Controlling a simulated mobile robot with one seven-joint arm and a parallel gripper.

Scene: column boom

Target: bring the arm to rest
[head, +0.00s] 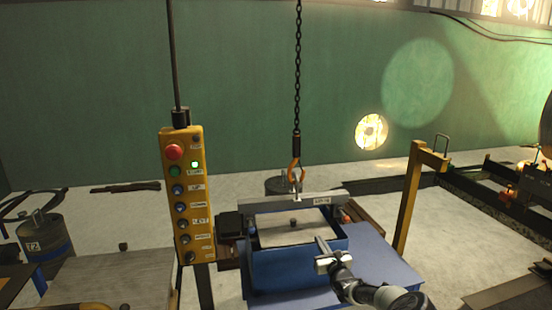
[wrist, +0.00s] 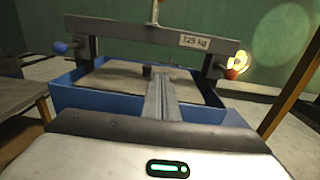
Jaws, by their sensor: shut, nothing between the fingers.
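My gripper (head: 322,247) is in front of the blue box, at the end of my arm reaching in from the lower right of the head view. In the wrist view my gripper (wrist: 160,85) shows as a grey bar of closed fingers pointing at the box. It is shut and holds nothing. The blue box (head: 290,265) has a pale flat top with a small dark knob. A grey lifting beam (head: 290,204) spans above it, and in the wrist view its label reads 125 kg (wrist: 194,41). An orange hook (head: 296,172) on a chain meets the beam's middle.
A yellow pendant (head: 188,200) with a red button, several other buttons and a lit green lamp hangs left of the box. A yellow post (head: 408,195) stands to the right. A drum (head: 45,240) is at far left.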

